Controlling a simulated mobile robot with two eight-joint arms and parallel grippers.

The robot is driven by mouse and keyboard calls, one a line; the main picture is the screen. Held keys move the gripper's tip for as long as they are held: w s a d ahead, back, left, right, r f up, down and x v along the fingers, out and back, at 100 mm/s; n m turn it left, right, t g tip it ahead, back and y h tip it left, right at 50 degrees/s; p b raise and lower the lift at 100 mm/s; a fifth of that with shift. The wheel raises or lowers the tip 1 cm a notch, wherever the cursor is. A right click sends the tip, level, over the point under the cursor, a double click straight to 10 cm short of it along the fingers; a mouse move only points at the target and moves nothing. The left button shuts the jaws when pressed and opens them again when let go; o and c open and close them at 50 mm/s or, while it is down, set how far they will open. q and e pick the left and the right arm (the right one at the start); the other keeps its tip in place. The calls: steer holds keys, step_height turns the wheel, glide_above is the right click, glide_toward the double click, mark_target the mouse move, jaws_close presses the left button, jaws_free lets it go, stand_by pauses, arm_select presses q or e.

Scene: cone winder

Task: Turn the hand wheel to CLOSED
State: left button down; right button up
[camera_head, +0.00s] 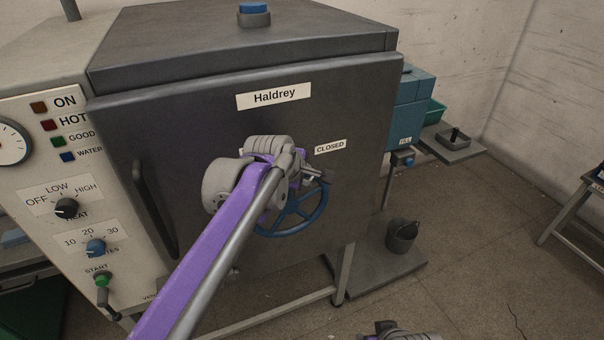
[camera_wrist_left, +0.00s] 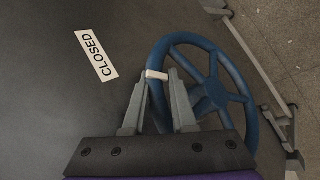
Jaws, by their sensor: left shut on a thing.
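The blue hand wheel (camera_head: 323,211) is on the dark front door of the Haldrey machine. Its upper part is hidden behind my left arm in the head view. My left gripper (camera_head: 318,178) is at the wheel's upper right rim, just below the CLOSED label (camera_head: 330,147). In the left wrist view the wheel (camera_wrist_left: 240,97) has its rim between the two fingers of my left gripper (camera_wrist_left: 160,88), which is shut on it. A white mark (camera_wrist_left: 157,75) on the rim lies between the fingertips. The CLOSED label (camera_wrist_left: 96,54) is a little apart from the mark. A bit of my right arm shows at the bottom edge.
A dark door handle (camera_head: 153,210) stands left of the wheel. The control panel (camera_head: 50,150) with knobs is further left. A dark bucket (camera_head: 402,236) stands on a low platform at the right. The floor at the right is mostly clear.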

arm_select(q)
steer(key=shift+d+y, duration=0.2)
steer(key=shift+y, duration=0.1)
steer(key=c, duration=0.7)
jaws_free()
steer(key=shift+f, duration=0.1)
steer(key=shift+c, duration=0.2)
steer(key=v, duration=1)
steer(key=shift+r, duration=0.4)
steer(key=shift+s+a, duration=0.1)
steer(key=s+a+f+m+g+y, duration=0.1)
steer(key=s+a+f+m+y, duration=0.1)
steer(key=s+a+f+m, duration=0.4)
steer(key=s+a+f+m+g+y, duration=0.1)
steer(key=s+a+f+m, duration=0.6)
steer(key=s+a+f, duration=0.8)
steer(key=s+f+y, duration=0.1)
steer(key=s+f, duration=0.2)
steer(key=f, duration=0.2)
steer(key=shift+a+f, duration=0.2)
steer(key=shift+a, duration=0.05)
